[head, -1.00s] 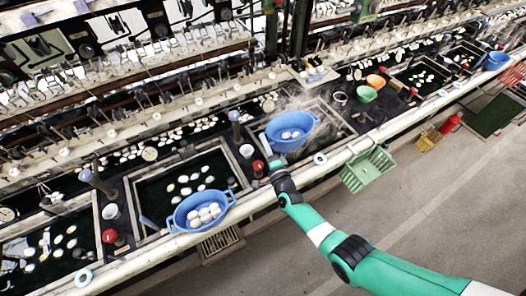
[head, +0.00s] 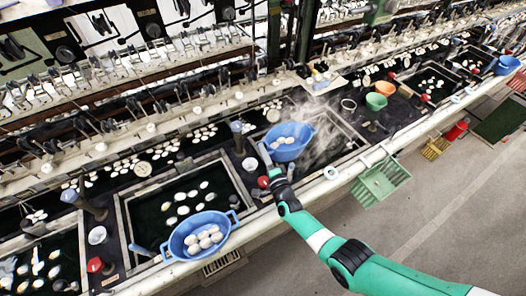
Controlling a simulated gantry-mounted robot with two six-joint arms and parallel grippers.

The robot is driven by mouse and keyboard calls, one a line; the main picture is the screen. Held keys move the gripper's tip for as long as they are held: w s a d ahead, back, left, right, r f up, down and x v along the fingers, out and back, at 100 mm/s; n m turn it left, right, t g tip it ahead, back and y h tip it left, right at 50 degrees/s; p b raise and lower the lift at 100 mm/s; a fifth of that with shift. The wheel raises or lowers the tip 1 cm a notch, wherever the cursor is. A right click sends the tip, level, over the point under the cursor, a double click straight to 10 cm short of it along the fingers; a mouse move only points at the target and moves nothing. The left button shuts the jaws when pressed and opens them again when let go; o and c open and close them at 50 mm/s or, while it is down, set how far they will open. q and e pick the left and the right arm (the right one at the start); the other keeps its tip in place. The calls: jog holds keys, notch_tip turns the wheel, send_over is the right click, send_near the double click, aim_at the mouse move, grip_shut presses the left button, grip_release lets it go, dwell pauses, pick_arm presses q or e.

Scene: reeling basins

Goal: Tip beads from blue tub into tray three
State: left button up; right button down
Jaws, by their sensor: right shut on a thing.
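A blue oval tub (head: 292,152) with a few white bead-like pieces (head: 280,141) in it is over the left part of a steaming basin. My right gripper (head: 268,163) is at the tub's near left end, shut on its handle; the fingers are small and partly hidden. A second blue tub (head: 190,251) with several white pieces sits on the front edge of the dark basin to the left. Several basins in a row could be trays; I see no numbers on them. My left gripper is not in view.
A dark basin (head: 122,212) with floating white pieces lies left of the held tub. A red knob (head: 263,182) is close to my right gripper. A green bowl (head: 376,101) and an orange bowl (head: 385,88) stand to the right. A green basket (head: 381,182) hangs at the front rail.

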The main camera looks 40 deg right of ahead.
jog(key=shift+s+d+r+m+g+y+p, duration=0.95)
jog(key=shift+s+d+r+m, duration=0.85)
jog(key=shift+d+r+m, duration=4.65)
jog(key=s+d+m+y+b, duration=0.1)
jog(key=d+m+b, duration=0.1)
jog(key=d, duration=0.4)
jog(key=s+d+f+m+y+b, duration=0.1)
jog(key=d+m+b, duration=0.2)
jog(key=d, duration=0.4)
jog(key=shift+s+d+m, duration=0.3)
jog(key=shift+s+m, duration=0.05)
jog(key=shift+m, duration=0.1)
jog(key=shift+t, duration=0.25)
